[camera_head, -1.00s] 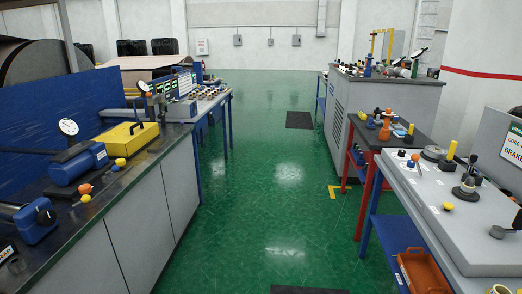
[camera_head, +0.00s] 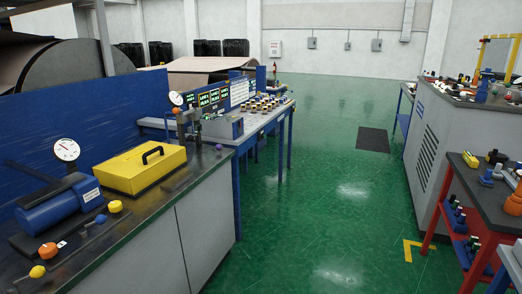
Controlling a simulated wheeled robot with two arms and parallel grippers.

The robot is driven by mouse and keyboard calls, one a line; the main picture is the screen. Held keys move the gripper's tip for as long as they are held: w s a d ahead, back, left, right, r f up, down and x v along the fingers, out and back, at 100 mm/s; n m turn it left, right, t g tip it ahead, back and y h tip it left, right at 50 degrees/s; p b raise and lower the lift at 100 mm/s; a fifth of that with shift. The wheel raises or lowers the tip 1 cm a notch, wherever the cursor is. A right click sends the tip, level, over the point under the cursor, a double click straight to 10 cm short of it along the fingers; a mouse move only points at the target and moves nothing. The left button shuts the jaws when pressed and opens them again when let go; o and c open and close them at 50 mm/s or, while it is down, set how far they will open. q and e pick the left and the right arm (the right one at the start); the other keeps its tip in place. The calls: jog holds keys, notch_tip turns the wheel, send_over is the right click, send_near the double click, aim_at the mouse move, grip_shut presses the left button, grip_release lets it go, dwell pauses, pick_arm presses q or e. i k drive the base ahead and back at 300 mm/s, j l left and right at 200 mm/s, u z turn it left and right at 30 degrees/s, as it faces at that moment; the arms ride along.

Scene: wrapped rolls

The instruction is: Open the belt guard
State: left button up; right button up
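A yellow box-shaped cover with a black handle on top (camera_head: 140,168), which looks like the belt guard, sits on the dark left workbench (camera_head: 160,210). It lies flat and looks closed; what is under it is hidden. A blue motor-like cylinder (camera_head: 62,204) is just left of it, with a round white dial gauge (camera_head: 67,149) behind. Neither of my grippers shows in the head view.
Orange (camera_head: 47,251) and yellow (camera_head: 115,206) knobs stand along the bench front. A blue-legged table with screens and buttons (camera_head: 240,141) is beyond. The green floor (camera_head: 320,215) is clear between the left benches and the right counters (camera_head: 445,130).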

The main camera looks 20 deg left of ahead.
aim_at(144, 164)
jog(key=i+l+u, duration=0.1)
jog(key=i+u, duration=0.4)
jog(key=i+l+u, duration=0.25)
jog(key=u, duration=0.2)
jog(key=i+l+u, duration=0.35)
jog(key=u, duration=0.15)
jog(key=i+l+u, duration=0.2)
jog(key=l+u, duration=0.3)
